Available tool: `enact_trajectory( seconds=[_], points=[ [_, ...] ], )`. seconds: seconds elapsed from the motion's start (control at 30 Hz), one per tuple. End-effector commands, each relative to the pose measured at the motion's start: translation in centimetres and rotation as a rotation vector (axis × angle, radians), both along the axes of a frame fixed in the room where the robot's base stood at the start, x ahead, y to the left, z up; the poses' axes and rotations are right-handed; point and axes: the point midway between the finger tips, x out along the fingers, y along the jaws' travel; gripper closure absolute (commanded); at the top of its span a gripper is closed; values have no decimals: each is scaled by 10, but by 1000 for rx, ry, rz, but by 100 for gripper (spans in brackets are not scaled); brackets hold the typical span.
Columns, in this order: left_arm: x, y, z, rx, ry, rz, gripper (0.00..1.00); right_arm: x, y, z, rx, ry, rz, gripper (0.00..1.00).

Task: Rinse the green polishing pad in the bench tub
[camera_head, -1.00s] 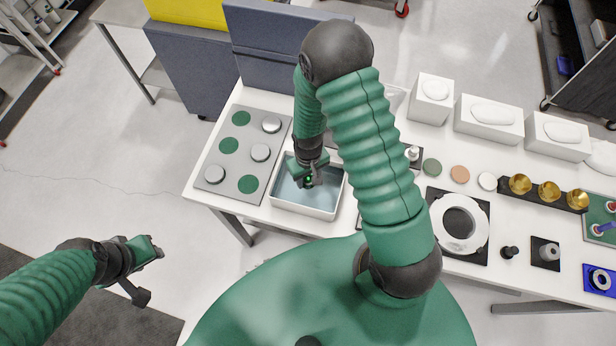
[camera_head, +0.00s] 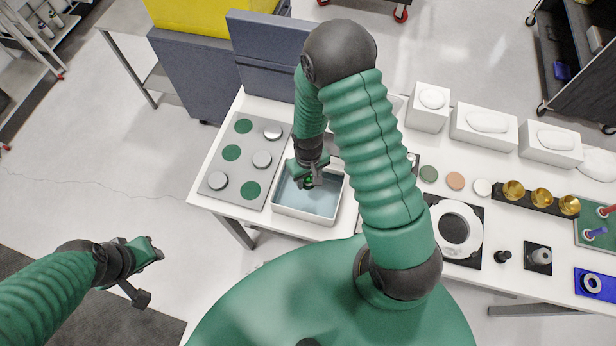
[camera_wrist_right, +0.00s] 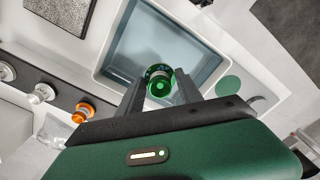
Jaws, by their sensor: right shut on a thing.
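The bench tub (camera_head: 303,213) is a white-rimmed rectangular basin with a blue-grey inside; its rim also shows in the right wrist view (camera_wrist_right: 112,42). My right gripper (camera_head: 309,183) points down over the tub, within its rim as seen from above. A flat dull green disc (camera_head: 429,173) lies on the bench right of my arm. My left gripper (camera_head: 145,272) is open and empty, off the bench.
A grey plate (camera_head: 218,207) with green spots and silver discs lies left of the tub. Tan (camera_head: 455,181) and white discs (camera_head: 482,187), brass cups (camera_head: 541,197) and a white ring (camera_head: 455,229) stand on the right. Grey panels (camera_head: 270,50) rise behind.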

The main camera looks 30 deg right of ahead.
Motion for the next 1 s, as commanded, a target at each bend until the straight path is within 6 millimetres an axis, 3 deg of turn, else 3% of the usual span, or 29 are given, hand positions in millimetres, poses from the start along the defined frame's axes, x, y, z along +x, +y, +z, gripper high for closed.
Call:
enact_trajectory(
  seconds=[0.57,0.9,1.0],
  points=[
    [0,0,1,0,0,0,64,0,0,1,0,0,0,99],
    [0,0,33,0,0,0,64,0,0,39,0,-2,0,99],
    [0,0,35,0,0,0,64,0,0,42,0,-1,0,99]
  ],
)
